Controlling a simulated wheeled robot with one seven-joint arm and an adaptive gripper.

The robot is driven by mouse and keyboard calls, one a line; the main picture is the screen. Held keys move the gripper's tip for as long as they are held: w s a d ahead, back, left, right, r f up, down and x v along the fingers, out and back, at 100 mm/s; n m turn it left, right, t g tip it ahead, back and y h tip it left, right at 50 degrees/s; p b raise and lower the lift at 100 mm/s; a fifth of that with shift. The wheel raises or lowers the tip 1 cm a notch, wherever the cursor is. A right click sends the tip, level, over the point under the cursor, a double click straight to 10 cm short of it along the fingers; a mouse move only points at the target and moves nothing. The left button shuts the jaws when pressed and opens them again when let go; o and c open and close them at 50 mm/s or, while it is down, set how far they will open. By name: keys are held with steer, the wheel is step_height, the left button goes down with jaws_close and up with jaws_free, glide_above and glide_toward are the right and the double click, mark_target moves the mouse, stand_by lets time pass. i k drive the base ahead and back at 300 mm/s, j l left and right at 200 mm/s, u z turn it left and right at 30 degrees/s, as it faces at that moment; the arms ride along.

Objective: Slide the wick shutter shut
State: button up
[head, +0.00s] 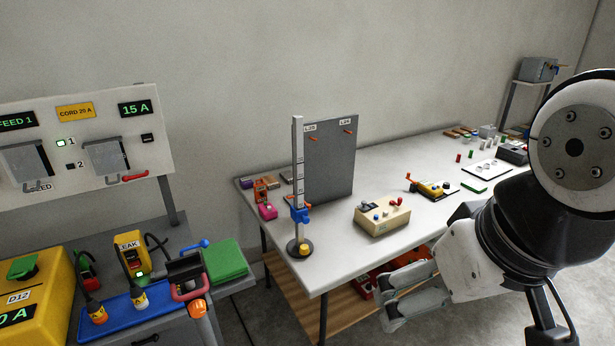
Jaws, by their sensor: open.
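I cannot clearly pick out a wick shutter in the head view. Two grey flaps, one on the left (25,163) and one on the right (106,155), sit on the white panel at the left; I cannot tell whether either is the shutter. My gripper (384,304) is at the lower middle right, in front of the white table's near edge. Its fingers point left, apart, with nothing seen between them. It touches none of the things on the table.
The white table (350,255) carries an upright post (298,150) with a blue clamp, a grey board (330,165), a beige knob box (382,217) and several small parts.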

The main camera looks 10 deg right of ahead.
mark_target(363, 206)
steer(key=i+j+z, duration=0.1)
steer(key=i, duration=1.2)
